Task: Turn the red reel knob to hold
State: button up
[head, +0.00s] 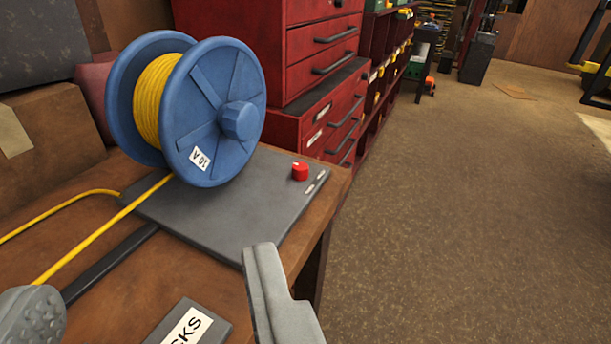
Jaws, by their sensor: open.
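The small red knob (300,171) sits upright on the right end of a dark grey base plate (228,226) on the wooden bench. Two pale marks (317,182) lie on the plate just right of it; their wording is too small to read. A blue reel (215,110) wound with yellow cord (158,98) stands on the plate to the left of the knob. My gripper (160,312) is open and empty at the bottom of the view, with its fingers wide apart. It is nearer to me than the knob and touches neither knob nor reel.
Yellow cord runs from the reel towards the lower left. A dark bar (110,262) and a labelled plate (190,326) lie on the bench (318,205). Red drawer cabinets (310,60) stand behind the knob. The bench edge is right of the plate, with open floor (470,210) beyond.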

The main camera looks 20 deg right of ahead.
jog(key=w+d+m+g+h, duration=0.1)
jog(key=w+d+g, duration=0.2)
jog(key=w, duration=0.5)
jog(key=w+d+m+g, duration=0.1)
jog(key=w+d+g, duration=0.2)
jog(key=w, duration=0.6)
jog(key=m+g, duration=0.2)
jog(key=g, duration=0.4)
send_near(300, 166)
jog(key=x, duration=0.8)
jog(key=shift+w+d+f, duration=0.1)
jog(key=shift+f, duration=0.2)
jog(key=c, duration=1)
